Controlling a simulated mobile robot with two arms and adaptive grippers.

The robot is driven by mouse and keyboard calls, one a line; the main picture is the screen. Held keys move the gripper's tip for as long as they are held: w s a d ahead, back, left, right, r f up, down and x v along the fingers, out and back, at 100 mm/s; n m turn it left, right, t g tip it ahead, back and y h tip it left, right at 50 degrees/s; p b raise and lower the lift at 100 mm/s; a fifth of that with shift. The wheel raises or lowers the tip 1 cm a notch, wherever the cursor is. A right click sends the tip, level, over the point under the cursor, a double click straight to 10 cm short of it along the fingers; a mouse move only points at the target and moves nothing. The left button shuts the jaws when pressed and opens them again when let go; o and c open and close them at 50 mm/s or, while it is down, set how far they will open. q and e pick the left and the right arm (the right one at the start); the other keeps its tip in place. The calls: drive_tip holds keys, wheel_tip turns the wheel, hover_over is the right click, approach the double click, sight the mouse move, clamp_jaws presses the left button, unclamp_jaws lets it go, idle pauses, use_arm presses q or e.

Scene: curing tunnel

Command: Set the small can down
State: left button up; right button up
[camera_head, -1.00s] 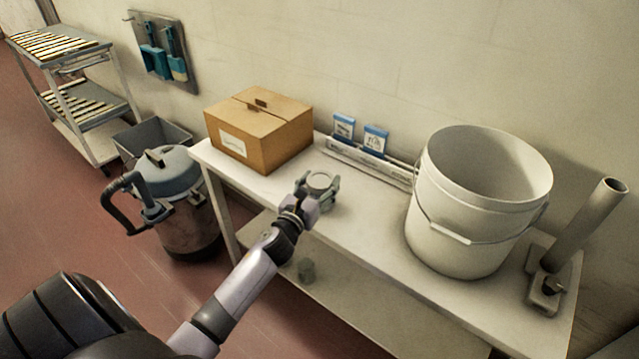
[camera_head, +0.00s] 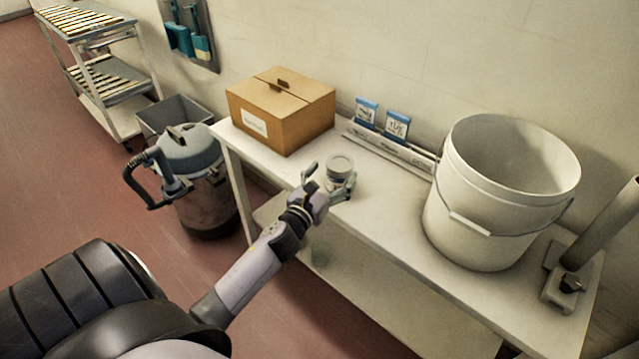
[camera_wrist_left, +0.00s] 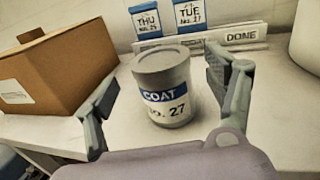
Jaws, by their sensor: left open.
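The small can (camera_head: 340,167) is grey with a lid and stands upright on the white table, between the cardboard box and the white bucket. In the left wrist view the can (camera_wrist_left: 163,88) shows a blue and white label reading "COAT" and "No. 27". My left gripper (camera_head: 329,178) is open, with one finger on each side of the can. In the left wrist view its fingers (camera_wrist_left: 165,100) are spread wide, with a visible gap to the can on both sides. My right gripper is not in view.
A cardboard box (camera_head: 281,108) stands left of the can. Behind are a rack marked "DONE" (camera_wrist_left: 240,37) and blue-topped cards (camera_head: 397,125). A large white bucket (camera_head: 485,220) stands right. A vacuum (camera_head: 200,190) is on the floor at left.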

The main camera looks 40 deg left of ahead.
use_arm(q)
drive_tip(key=s+d, duration=0.1)
drive_tip(key=s, duration=0.6)
drive_tip(key=shift+s+b, duration=0.4)
drive_tip(key=shift+b, duration=0.05)
drive_tip(key=s+d+f+n+g, duration=0.2)
drive_tip(key=s+f+n+g, duration=0.3)
drive_tip(key=f, duration=0.7)
drive_tip(key=s+d+f+n+g+h, duration=0.1)
drive_tip(key=s+f+n, duration=0.45)
drive_tip(key=f, duration=0.75)
drive_tip(key=s+d+f+n+g, duration=0.25)
drive_tip(key=f+n, duration=0.45)
drive_tip(key=f, duration=0.5)
drive_tip(key=s+d+f+n+g, duration=0.2)
drive_tip(key=s+f+n, duration=0.2)
drive_tip(key=s, duration=0.5)
drive_tip(key=s+d+f+n+g+h, duration=0.1)
drive_tip(key=s+d+f+n+g, duration=0.1)
drive_tip(key=s+f+n, duration=0.3)
drive_tip(key=s+d+f+n+g, duration=0.3)
drive_tip(key=s+f, duration=0.4)
drive_tip(key=s, duration=0.7)
drive_tip(key=shift+f+n+g+h, duration=0.15)
drive_tip(key=shift+n+g+h, duration=0.15)
drive_tip(key=shift+n+g, duration=0.65)
drive_tip(key=shift+w+n+t, duration=0.1)
drive_tip(key=shift+n+t, duration=0.2)
drive_tip(key=shift+c, duration=0.3)
